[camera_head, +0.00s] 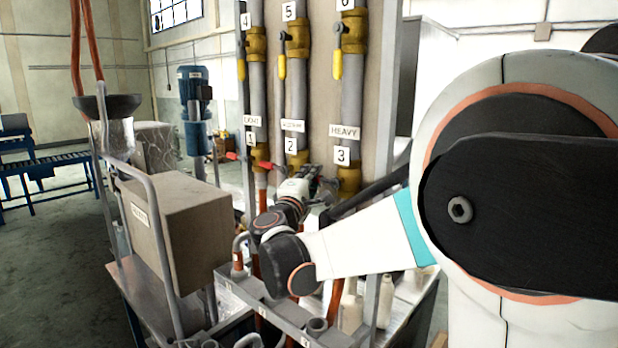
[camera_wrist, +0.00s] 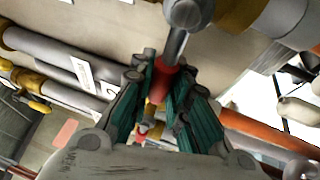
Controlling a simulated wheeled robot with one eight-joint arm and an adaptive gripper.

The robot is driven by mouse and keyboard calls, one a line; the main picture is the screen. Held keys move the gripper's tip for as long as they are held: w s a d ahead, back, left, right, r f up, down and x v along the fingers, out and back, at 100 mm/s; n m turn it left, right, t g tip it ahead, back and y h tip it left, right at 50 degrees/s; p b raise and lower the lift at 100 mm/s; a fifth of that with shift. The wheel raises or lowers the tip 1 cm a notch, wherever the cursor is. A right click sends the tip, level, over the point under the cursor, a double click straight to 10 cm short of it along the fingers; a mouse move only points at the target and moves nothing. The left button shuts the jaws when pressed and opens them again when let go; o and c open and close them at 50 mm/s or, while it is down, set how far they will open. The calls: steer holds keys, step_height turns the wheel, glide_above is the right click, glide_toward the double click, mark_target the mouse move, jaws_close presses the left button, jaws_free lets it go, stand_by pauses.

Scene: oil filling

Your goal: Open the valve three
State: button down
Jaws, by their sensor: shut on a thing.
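Valve three is the brass valve (camera_head: 349,179) on the right-hand grey pipe, below the label 3 (camera_head: 343,155) and the HEAVY sign. Part of its brass body also shows at the top of the wrist view (camera_wrist: 237,12). My gripper (camera_head: 322,180) is at this valve, its fingers partly hidden in the head view. In the wrist view, my gripper (camera_wrist: 163,82) has its green-padded fingers on both sides of a red lever handle (camera_wrist: 164,78) and is shut on it. The handle's grey metal end (camera_wrist: 184,15) reaches up toward the brass body.
Valves one (camera_head: 259,156) and two (camera_head: 298,158) stand close on the left. Upper valves with yellow handles (camera_head: 337,65) hang above. A metal rack (camera_head: 262,300) with bottles (camera_head: 386,303) lies below. A brown box (camera_head: 180,235) stands at left.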

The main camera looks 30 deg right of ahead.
steer(key=shift+f, duration=0.1)
step_height(320, 180, down, 6)
steer(key=s+d+n+g+y+p, duration=0.1)
steer(key=s+n+g+y, duration=0.1)
steer(key=n, duration=0.7)
steer(key=shift+s+n+g+y, duration=0.3)
steer(key=shift+s+g+y, duration=0.1)
steer(key=shift+y, duration=0.1)
steer(key=c, duration=1.5)
jaws_free()
steer(key=shift+s, duration=0.1)
